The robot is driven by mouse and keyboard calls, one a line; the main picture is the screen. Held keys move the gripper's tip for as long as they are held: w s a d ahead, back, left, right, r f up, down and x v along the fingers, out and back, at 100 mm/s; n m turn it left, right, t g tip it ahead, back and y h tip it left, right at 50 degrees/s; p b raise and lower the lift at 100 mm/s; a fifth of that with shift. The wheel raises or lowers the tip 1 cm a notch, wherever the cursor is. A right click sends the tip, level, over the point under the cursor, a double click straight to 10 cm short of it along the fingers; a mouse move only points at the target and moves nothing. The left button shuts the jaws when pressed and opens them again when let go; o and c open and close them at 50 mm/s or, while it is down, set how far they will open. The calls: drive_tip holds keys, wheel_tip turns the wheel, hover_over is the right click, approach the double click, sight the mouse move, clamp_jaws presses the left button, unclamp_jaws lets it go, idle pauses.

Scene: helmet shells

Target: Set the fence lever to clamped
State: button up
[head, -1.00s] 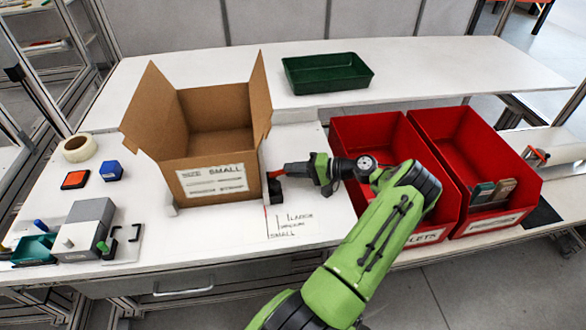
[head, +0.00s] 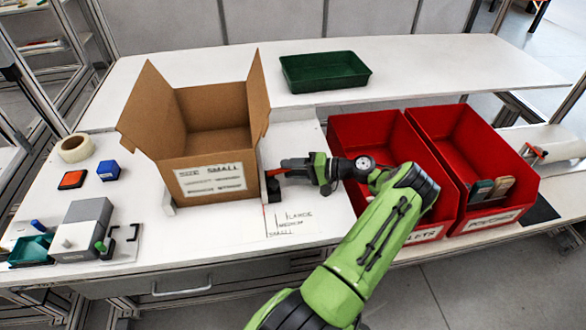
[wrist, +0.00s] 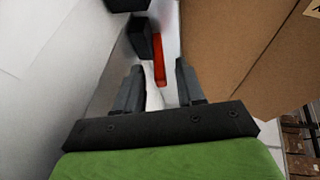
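The fence lever shows in the wrist view as a narrow red bar (wrist: 160,68) beside a black block (wrist: 140,38). In the head view, a small red and black part (head: 273,187) at the cardboard box's lower right side seems to be this lever, partly hidden by my gripper (head: 277,172). In the wrist view my gripper (wrist: 158,70) is open. The red bar's near end appears between its fingertips, with gaps on both sides. I cannot tell how far beyond the fingertips it lies, or the lever's setting.
The open cardboard box (head: 212,175) stands close on the left of my gripper. Two red bins (head: 437,222) are on the right, one under my arm. A green tray (head: 325,88) lies behind. A marked label (head: 292,224) lies on the white table in front.

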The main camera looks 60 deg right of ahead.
drive_tip(key=p+v, duration=0.1)
drive_tip(key=v, duration=1.4)
drive_tip(key=shift+s+d, duration=0.1)
drive_tip(key=shift+s, duration=0.25)
